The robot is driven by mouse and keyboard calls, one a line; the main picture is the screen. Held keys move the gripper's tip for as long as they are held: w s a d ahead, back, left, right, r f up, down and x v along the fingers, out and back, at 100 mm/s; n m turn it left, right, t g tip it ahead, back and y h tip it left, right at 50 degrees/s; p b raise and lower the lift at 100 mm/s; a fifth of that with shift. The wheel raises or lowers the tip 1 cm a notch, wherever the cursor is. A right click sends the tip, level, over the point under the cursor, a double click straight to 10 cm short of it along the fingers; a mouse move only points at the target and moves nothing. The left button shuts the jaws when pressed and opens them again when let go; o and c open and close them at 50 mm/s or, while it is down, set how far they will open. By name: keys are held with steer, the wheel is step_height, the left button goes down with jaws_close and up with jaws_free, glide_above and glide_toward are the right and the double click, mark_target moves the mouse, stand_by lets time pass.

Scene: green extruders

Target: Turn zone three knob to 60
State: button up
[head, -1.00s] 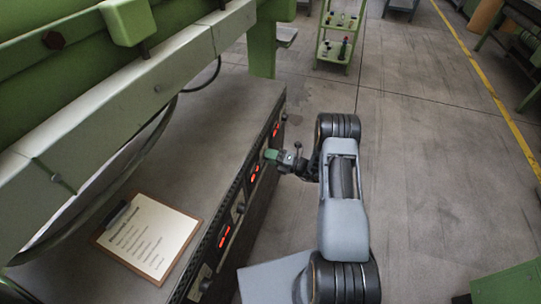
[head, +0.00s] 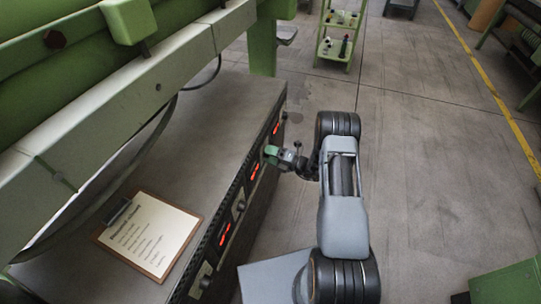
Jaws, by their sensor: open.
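My gripper (head: 273,154) is at the front face of the control cabinet (head: 215,125), beside the upper part of its row of red displays and knobs. Its green-tipped jaws are open and sit at the panel; they hide whatever knob is there, so I cannot tell if they surround or touch it. A red display (head: 255,171) glows just below the gripper in the picture. Another red display (head: 276,128) is beyond it, and one more (head: 225,234) is nearer. Knobs (head: 240,206) show between the displays. The digits are too small to read.
A clipboard with a printed sheet (head: 149,236) lies on the cabinet top. The green machine with its pale beam (head: 150,82) overhangs the cabinet at left. A green trolley (head: 338,35) stands at the back.

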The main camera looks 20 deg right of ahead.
steer(key=r+v, duration=0.1)
steer(key=v, duration=1.2)
steer(key=shift+s+d+f, duration=0.25)
steer(key=shift+d+f, duration=0.1)
steer(key=shift+f, duration=0.15)
steer(key=s+a+f+n+g, duration=0.3)
steer(key=s+n+g, duration=0.1)
steer(key=n, duration=0.3)
steer(key=s+a+r+n+g+h+p, duration=0.35)
steer(key=s+r+n+g, duration=0.45)
steer(key=n, duration=0.6)
steer(key=s+a+r+n+t+h+p, duration=0.1)
steer(key=s+r+n+h+p, duration=0.1)
steer(key=r+n, duration=0.4)
steer(key=s+a+r+n+t+h+p, duration=0.1)
steer(key=r+n+h+p, duration=0.4)
steer(key=r, duration=1.2)
steer(key=s+a+r+n+t+h+p, duration=0.2)
steer(key=r+n+h+p, duration=0.2)
steer(key=r+n, duration=0.5)
step_height(320, 180, up, 3)
steer(key=shift+s+a+f+t+h, duration=0.2)
steer(key=shift+s+a+t+h, duration=0.1)
steer(key=shift+h, duration=0.05)
